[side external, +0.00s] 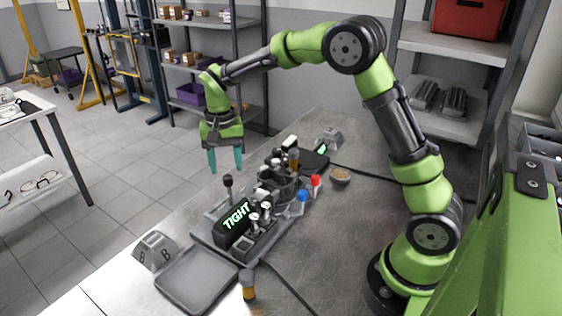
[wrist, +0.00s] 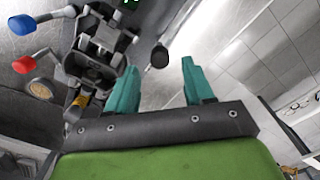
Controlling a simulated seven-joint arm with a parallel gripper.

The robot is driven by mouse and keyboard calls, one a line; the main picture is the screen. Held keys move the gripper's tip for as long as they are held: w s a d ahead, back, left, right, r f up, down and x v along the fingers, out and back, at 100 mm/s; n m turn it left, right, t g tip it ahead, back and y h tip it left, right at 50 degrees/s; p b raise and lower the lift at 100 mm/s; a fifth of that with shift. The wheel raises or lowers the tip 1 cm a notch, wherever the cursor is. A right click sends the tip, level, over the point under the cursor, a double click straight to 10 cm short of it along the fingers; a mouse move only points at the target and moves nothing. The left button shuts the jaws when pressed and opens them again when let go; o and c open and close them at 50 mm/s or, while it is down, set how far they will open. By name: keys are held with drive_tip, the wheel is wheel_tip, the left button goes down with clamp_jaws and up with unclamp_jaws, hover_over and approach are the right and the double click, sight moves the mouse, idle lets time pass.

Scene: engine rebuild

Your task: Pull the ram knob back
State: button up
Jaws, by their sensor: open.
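A black round knob (side external: 228,181) on a thin stem stands at the far side of the grey fixture; it appears to be the ram knob, though no label shows. In the wrist view the black knob (wrist: 160,56) lies just beyond the fingertips, roughly between them. My gripper (side external: 226,168) is open, with two teal fingers pointing down above the knob. The fingers also show in the wrist view (wrist: 159,66), apart and empty. I see no contact with the knob. The fixture (side external: 206,238) carries a dark display reading "TIGHT" (side external: 237,217).
A red knob (side external: 316,180) and a blue knob (side external: 303,195) stand on the fixture's right side. A grey tray (side external: 170,292) and a block marked B (side external: 155,251) lie at the front. The bench's right front is mostly clear.

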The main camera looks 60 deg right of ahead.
sight(227, 176)
drive_tip(key=shift+f, duration=1.65)
clamp_jaws()
